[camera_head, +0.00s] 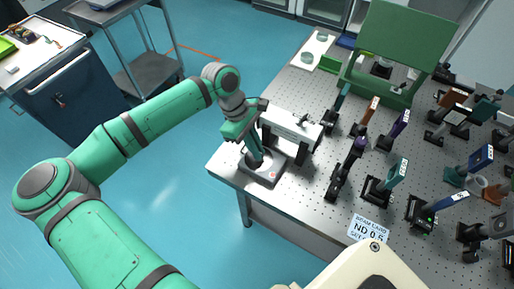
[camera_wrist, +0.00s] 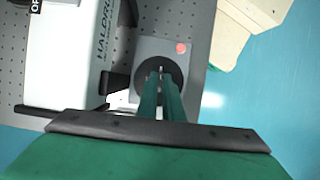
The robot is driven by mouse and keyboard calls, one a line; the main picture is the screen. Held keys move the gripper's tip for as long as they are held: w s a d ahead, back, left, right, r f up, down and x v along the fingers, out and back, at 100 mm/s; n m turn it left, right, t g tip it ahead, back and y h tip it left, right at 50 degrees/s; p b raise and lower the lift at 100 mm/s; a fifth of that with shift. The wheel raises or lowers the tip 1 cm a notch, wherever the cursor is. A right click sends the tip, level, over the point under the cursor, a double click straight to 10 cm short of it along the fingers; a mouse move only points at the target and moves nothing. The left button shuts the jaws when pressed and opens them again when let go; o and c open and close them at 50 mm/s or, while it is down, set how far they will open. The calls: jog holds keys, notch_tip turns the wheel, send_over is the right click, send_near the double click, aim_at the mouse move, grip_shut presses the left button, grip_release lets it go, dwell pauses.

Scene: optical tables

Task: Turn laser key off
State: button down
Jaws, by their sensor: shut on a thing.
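The laser controller (camera_head: 265,176) is a grey box at the near left corner of the optical table. It also shows in the wrist view (camera_wrist: 205,30), with a red round button (camera_wrist: 181,48) and a dark round key switch (camera_wrist: 172,66) on its top. My gripper (camera_head: 256,163) points down onto the controller. In the wrist view my gripper's fingers (camera_wrist: 163,85) are close together over the dark switch, shut on the key there.
The perforated table (camera_head: 310,205) carries several mounted optics to the right. A green frame (camera_head: 395,50) stands at the back. Open blue floor (camera_head: 190,225) lies left of the table.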

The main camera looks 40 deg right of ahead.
jog(key=shift+a+n, duration=0.1)
jog(key=shift+n, duration=0.3)
jog(key=n+t+h, duration=0.1)
jog(key=n, duration=0.2)
jog(key=shift+a+n, duration=0.15)
jog(key=shift+n, duration=0.25)
jog(key=n+t+h, duration=0.1)
jog(key=n, duration=0.3)
jog(key=shift+s+n, duration=0.15)
jog(key=shift+n, duration=0.15)
jog(key=n+t, duration=0.1)
jog(key=n, duration=0.1)
jog(key=n+t, duration=0.1)
jog(key=n, duration=0.1)
jog(key=shift+s+a+h, duration=0.1)
jog(key=shift+s+h, duration=0.05)
jog(key=shift+h, duration=0.15)
jog(key=n, duration=0.2)
jog(key=n+t, duration=0.1)
jog(key=n, duration=0.1)
jog(key=shift+s+t, duration=0.1)
jog(key=shift+t, duration=0.2)
jog(key=shift+n, duration=0.5)
jog(key=c, duration=1.9)
grip_release()
jog(key=v, duration=1)
jog(key=shift+s+r, duration=0.2)
jog(key=shift+r, duration=0.2)
